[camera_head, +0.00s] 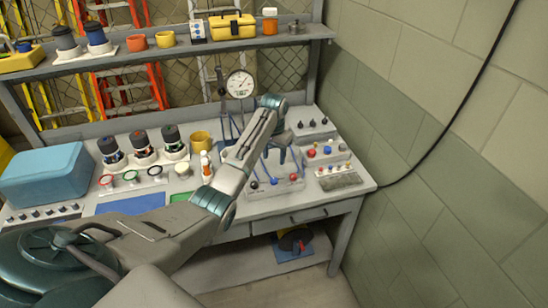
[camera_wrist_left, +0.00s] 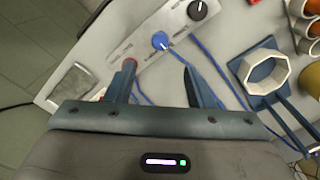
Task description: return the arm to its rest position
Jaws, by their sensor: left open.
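My left arm reaches in from the lower left of the head view and bends down at the wrist over the right part of the bench. The left gripper (camera_head: 281,154) hangs above a panel with coloured knobs and blue cables, and is small and partly hidden there. In the left wrist view the gripper (camera_wrist_left: 163,86) has its two dark blue fingers apart, with nothing held between them. A white panel strip (camera_wrist_left: 170,35) with a blue knob and a black knob lies beyond the fingertips. My right gripper is in neither view.
A round pressure gauge (camera_head: 240,84) stands close behind the wrist. A blue box (camera_head: 44,178), several dark-topped jars and an orange-white bottle (camera_head: 206,165) stand left of the gripper. A shelf (camera_head: 180,50) with cups and a yellow toolbox runs above. A wall (camera_head: 440,150) is at right.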

